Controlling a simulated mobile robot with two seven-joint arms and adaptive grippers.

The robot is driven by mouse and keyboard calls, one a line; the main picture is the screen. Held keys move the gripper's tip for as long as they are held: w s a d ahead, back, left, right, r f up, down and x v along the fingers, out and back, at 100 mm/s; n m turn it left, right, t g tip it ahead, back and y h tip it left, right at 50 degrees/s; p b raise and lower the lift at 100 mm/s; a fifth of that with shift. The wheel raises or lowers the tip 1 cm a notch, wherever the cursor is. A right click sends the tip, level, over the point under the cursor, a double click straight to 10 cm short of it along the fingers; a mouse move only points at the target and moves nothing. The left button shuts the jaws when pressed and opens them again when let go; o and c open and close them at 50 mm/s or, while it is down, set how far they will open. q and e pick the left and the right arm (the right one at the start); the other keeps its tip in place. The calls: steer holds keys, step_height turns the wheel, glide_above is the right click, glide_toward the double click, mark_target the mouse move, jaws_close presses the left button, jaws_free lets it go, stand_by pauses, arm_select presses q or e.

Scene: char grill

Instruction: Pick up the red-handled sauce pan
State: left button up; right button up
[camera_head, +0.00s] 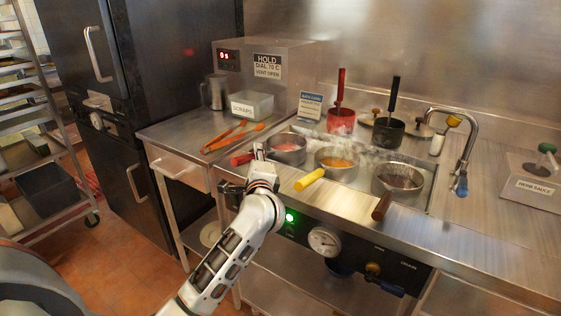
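A small steel sauce pan (288,157) with pinkish sauce sits in the steaming well at the left. Its red handle (241,159) points left over the counter's front edge. My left gripper (259,152) is at this pan's near left side, by the handle. It overlaps the handle's inner part in view, so I cannot tell whether it touches it or how far its fingers are apart. A red pot (341,121) with an upright red handle stands farther back. My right gripper is out of view.
A yellow-handled pan (336,172) and a brown-handled pan (398,190) sit to the right in the well. A dark pot (388,134) stands behind. Orange tongs (232,137) lie on the left counter. A faucet (468,150) rises at right.

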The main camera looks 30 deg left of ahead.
arm_select(q)
steer(key=shift+w+a, duration=0.15)
jaws_close()
steer(key=shift+r, duration=0.2)
steer(key=shift+r, duration=0.15)
